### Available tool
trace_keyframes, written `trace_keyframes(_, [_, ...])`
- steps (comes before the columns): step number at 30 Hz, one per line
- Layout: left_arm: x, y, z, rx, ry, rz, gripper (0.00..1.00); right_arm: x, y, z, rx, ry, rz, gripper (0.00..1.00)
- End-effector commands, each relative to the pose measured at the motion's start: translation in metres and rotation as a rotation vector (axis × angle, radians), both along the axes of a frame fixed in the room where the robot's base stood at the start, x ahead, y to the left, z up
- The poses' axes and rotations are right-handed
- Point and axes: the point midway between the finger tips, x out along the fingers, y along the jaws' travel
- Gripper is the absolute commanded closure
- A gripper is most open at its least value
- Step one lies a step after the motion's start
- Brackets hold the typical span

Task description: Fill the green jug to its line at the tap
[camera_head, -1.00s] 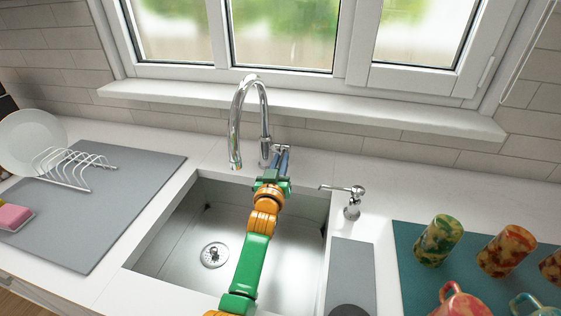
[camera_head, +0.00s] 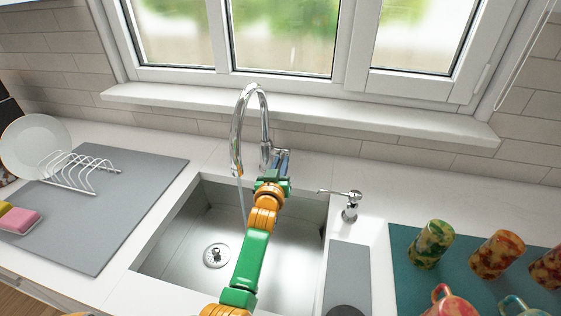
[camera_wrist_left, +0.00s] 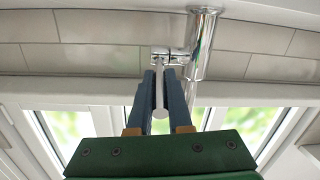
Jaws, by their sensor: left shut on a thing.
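The chrome tap (camera_head: 264,120) arches over the sink (camera_head: 300,236). A thin stream of water (camera_head: 241,200) falls from its spout toward the basin. My left gripper (camera_head: 282,157) is behind the sink, at the right side of the tap's base. In the left wrist view, my left gripper (camera_wrist_left: 164,82) has its two blue fingers shut on the tap's lever (camera_wrist_left: 160,98). The tap's body (camera_wrist_left: 202,45) shows just right of the fingers there. The green jug is not in view. My right gripper is not in view.
A soap dispenser (camera_head: 351,205) stands right of the sink. Several patterned cups, such as one green-yellow cup (camera_head: 432,243), stand on a teal mat (camera_head: 405,285). At left, a grey mat (camera_head: 125,205) holds a white rack (camera_head: 82,171). A plate (camera_head: 36,146) and a pink sponge (camera_head: 20,221) are there too.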

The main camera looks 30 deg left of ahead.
Motion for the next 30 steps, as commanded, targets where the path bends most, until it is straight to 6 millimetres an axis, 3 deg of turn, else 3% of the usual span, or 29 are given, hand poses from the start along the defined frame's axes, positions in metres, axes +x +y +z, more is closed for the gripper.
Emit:
trace_keyframes(1, [0.0, 0.0, 0.0, 0.0, 0.0, 0.0, 0.77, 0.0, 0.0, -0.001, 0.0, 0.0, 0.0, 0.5])
trace_keyframes(4, [0.0, 0.0, 0.0, 0.0, 0.0, 0.0, 0.53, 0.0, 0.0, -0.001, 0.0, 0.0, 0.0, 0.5])
trace_keyframes(14, [-0.003, -0.001, 0.0, 0.0, 0.0, 0.0, 0.53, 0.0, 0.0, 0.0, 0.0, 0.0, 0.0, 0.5])
trace_keyframes(24, [-0.053, -0.017, 0.003, 0.0, 0.001, 0.0, 0.53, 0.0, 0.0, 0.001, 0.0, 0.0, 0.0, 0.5])
trace_keyframes(30, [-0.067, -0.022, 0.006, 0.0, 0.0, -0.001, 0.53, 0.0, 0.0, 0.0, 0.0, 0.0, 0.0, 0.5])
